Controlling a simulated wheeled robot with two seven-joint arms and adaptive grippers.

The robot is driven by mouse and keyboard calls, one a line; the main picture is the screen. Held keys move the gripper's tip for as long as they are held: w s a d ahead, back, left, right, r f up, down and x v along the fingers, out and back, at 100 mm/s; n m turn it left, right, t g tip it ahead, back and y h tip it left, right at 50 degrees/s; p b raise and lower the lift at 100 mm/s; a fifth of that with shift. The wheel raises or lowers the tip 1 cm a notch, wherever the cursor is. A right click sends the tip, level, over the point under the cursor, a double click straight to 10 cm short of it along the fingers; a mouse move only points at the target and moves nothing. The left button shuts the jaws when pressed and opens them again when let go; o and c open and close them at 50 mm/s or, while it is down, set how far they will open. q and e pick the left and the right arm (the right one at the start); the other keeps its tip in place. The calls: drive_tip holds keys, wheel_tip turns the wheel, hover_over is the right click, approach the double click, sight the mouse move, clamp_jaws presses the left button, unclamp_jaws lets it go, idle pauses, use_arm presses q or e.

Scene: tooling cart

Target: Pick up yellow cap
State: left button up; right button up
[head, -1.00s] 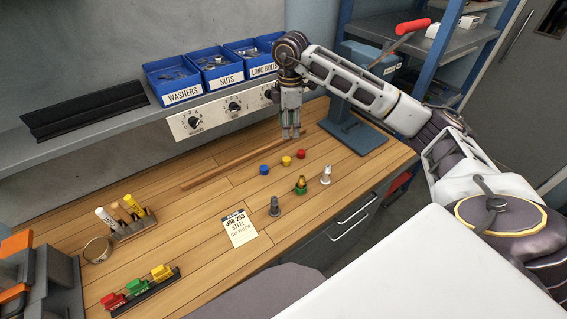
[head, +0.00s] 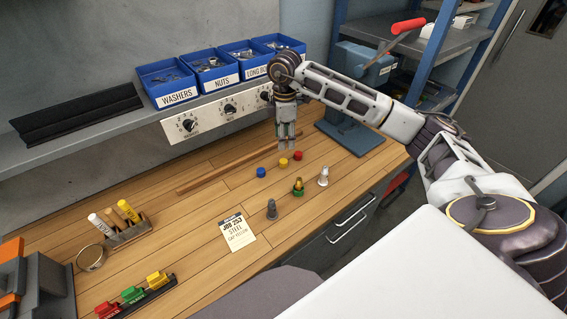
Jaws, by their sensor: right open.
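The yellow cap (head: 283,162) lies on the wooden bench top between a blue cap (head: 261,172) on its left and a red cap (head: 298,155) on its right. My right gripper (head: 287,147) points down, open, just above and behind the yellow cap in the picture. Nothing shows between its fingers, and it looks apart from the cap. My left gripper is not in view.
In front of the caps stand a grey fitting (head: 271,209), a brass and green fitting (head: 298,187) and a pale fitting (head: 323,177). A job card (head: 237,233) lies to the left. A wooden strip (head: 223,171) lies behind. A blue stand (head: 350,130) is at right.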

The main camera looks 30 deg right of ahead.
hover_over(283, 161)
drive_tip(key=f, duration=0.5)
drive_tip(key=shift+d+f, duration=0.15)
drive_tip(key=shift+d, duration=0.1)
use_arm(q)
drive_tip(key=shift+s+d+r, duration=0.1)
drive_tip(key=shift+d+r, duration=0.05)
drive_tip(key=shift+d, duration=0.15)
use_arm(e)
drive_tip(key=shift+f, duration=0.1)
drive_tip(key=shift+a+f+p, duration=0.1)
drive_tip(key=shift+f+p, duration=0.25)
drive_tip(key=shift+f, duration=0.25)
wheel_tip(283, 161, down, 3)
drive_tip(key=shift+r+p, duration=0.1)
drive_tip(key=shift+p, duration=0.2)
drive_tip(key=shift+f, duration=0.5)
drive_tip(key=shift+c, duration=0.6)
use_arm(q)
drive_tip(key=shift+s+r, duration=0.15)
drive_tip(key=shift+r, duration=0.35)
use_arm(e)
drive_tip(key=c, duration=0.7)
